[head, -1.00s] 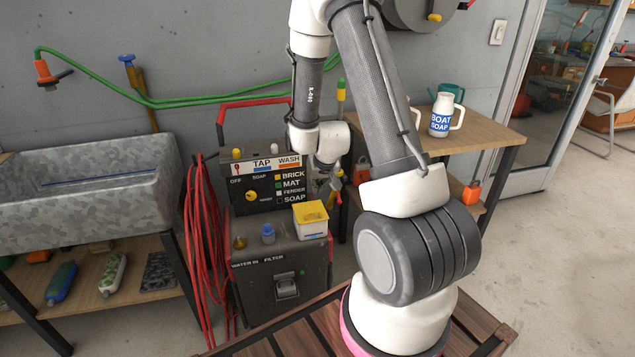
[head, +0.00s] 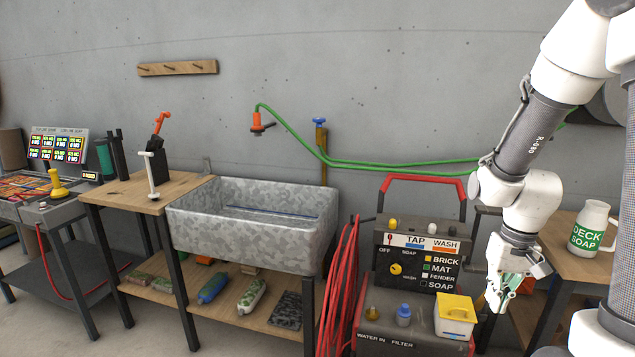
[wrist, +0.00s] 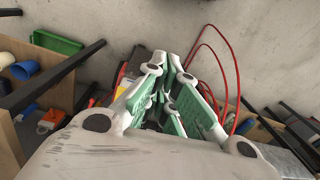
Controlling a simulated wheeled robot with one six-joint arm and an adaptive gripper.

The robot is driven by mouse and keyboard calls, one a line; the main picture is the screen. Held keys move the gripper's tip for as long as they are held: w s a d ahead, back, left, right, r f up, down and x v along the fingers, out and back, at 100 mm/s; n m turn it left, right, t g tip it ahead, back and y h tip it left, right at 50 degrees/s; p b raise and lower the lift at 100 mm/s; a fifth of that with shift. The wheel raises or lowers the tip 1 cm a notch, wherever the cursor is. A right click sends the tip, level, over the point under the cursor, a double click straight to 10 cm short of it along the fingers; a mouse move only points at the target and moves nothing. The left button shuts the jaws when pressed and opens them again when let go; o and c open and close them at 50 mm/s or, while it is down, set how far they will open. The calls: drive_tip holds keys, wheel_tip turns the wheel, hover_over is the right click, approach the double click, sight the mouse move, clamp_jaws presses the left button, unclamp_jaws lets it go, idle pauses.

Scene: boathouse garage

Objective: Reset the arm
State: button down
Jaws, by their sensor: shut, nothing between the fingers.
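My gripper (head: 499,298) hangs from my arm at the right of the head view, in front of the side table and to the right of the washer machine. Its fingers, with green pads, are shut and hold nothing. In the wrist view my gripper (wrist: 172,75) fills the middle, its fingers drawn together at the tips. It does not appear to touch anything.
A washer machine (head: 419,262) with a yellow-lidded box (head: 455,314) stands just left of my gripper. A side table (head: 572,262) bears a "DECK SOAP" jug (head: 592,228).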

drive_tip(key=s+r+t, duration=0.1)
drive_tip(key=s+r, duration=0.2)
drive_tip(key=r, duration=0.3)
drive_tip(key=s+a+r+n+t, duration=0.1)
drive_tip(key=s+r+t, duration=0.1)
drive_tip(key=s+r, duration=0.2)
drive_tip(key=s+r+t, duration=0.1)
drive_tip(key=s+r, duration=0.3)
drive_tip(key=r, duration=0.6)
drive_tip(key=shift+a+n+h, duration=0.3)
drive_tip(key=shift+a+n, duration=0.05)
drive_tip(key=shift+n, duration=0.05)
